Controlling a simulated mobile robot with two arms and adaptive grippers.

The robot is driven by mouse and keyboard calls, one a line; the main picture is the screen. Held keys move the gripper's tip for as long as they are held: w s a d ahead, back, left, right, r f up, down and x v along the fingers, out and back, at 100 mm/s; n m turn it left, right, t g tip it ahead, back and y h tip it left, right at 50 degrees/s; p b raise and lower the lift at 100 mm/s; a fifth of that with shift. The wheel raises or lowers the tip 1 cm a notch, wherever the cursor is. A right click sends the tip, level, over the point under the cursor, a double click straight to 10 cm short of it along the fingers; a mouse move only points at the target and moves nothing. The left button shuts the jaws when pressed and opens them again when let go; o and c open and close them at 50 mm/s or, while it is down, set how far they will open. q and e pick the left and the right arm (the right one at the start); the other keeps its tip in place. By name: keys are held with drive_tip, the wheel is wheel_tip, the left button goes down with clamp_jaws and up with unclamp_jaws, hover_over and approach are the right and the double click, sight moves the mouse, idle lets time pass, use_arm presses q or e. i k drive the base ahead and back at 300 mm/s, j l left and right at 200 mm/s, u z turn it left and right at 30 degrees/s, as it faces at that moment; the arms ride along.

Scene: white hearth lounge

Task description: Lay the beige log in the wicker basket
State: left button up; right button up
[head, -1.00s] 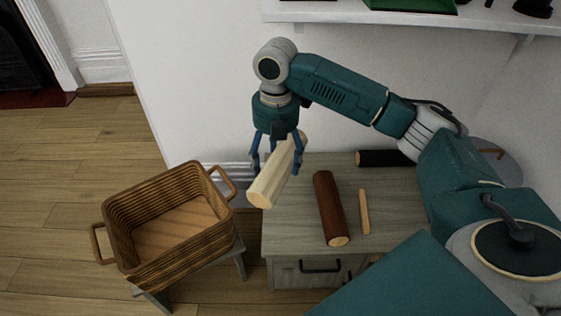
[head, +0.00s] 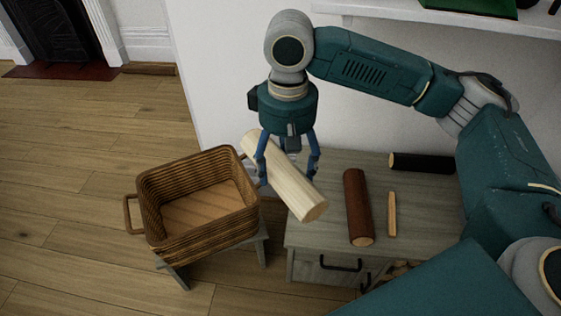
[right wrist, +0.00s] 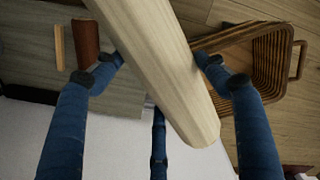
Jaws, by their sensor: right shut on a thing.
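The beige log (head: 290,182) is held in the air by my right gripper (head: 287,170), whose blue fingers are shut around it. It slants from upper left to lower right, over the left edge of the cabinet top. In the right wrist view the log (right wrist: 165,65) runs between the fingers (right wrist: 160,75). The wicker basket (head: 200,238) is empty and stands on a small stand to the left of the gripper. It shows at the upper right of the right wrist view (right wrist: 268,60). My left gripper is not in view.
On the grey cabinet (head: 320,235) lie a dark brown log (head: 357,205), a thin light stick (head: 392,214) and a black log (head: 422,163). A white shelf (head: 450,17) is on the wall above. Wooden floor (head: 80,180) is clear left of the basket.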

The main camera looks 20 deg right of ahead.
sight(201, 203)
drive_tip(key=j+z, duration=0.3)
drive_tip(key=j, duration=0.55)
drive_tip(key=j+z, duration=0.3)
drive_tip(key=j, duration=0.6)
drive_tip(key=i+j+z, duration=0.35)
drive_tip(key=j+z, duration=0.15)
drive_tip(key=j, duration=0.25)
drive_tip(key=i+j+z, duration=0.2)
drive_tip(key=j, duration=0.25)
drive_tip(key=j+z, duration=0.25)
drive_tip(key=j, duration=0.15)
drive_tip(key=i+j+z, duration=0.15)
drive_tip(key=i+j, duration=0.15)
drive_tip(key=j, duration=0.1)
